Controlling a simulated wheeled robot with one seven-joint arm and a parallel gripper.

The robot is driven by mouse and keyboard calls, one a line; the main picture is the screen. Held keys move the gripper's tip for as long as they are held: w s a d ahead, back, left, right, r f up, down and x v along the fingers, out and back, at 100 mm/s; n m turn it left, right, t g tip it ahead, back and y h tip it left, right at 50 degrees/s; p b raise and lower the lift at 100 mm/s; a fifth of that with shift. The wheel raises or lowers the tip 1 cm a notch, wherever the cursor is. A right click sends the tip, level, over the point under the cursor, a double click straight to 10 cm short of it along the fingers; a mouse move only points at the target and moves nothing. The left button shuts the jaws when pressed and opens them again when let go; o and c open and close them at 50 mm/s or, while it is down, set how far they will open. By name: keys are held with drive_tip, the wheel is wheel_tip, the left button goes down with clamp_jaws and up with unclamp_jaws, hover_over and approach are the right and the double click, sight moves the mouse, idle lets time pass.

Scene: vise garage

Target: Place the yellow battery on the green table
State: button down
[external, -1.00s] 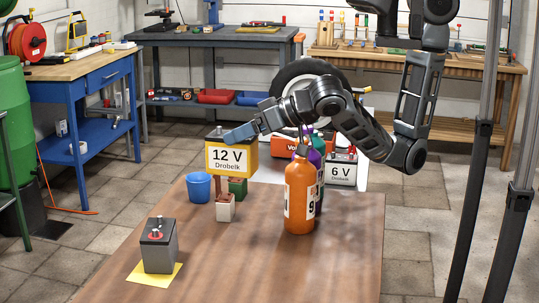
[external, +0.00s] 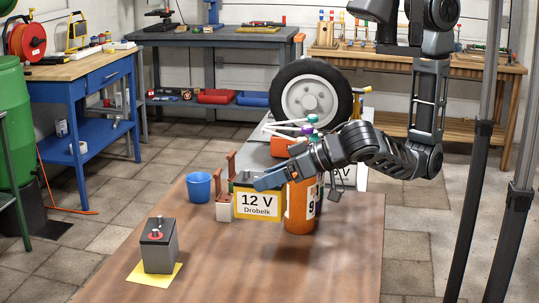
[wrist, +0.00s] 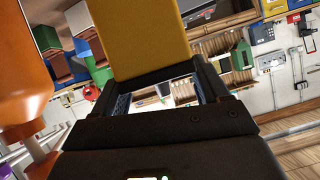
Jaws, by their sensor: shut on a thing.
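The yellow battery (external: 259,206), labelled 12 V Drobelk, is upright low over the brown tabletop (external: 240,262), near its far end. My gripper (external: 272,180) is shut on its upper part. The wrist view also shows the yellow battery (wrist: 140,40) between my gripper's fingers (wrist: 165,95). I cannot tell whether its base touches the tabletop. An orange bottle (external: 300,212) stands close against its right side in the external view. No table with a plainly green top shows.
A grey battery (external: 159,250) stands on a yellow sheet (external: 140,274) at the front left. A blue bucket (external: 198,187) and a brown-and-white object (external: 224,205) are left of the yellow battery. A wheel (external: 310,95) is behind. The front middle of the tabletop is clear.

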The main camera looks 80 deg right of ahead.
drive_tip(key=shift+a+f+b, duration=3.8)
drive_tip(key=shift+a+f, duration=0.8)
drive_tip(key=shift+f, duration=0.05)
drive_tip(key=shift+f, duration=0.2)
unclamp_jaws()
drive_tip(key=shift+s, duration=0.1)
drive_tip(key=shift+r, duration=0.15)
drive_tip(key=v, duration=1.2)
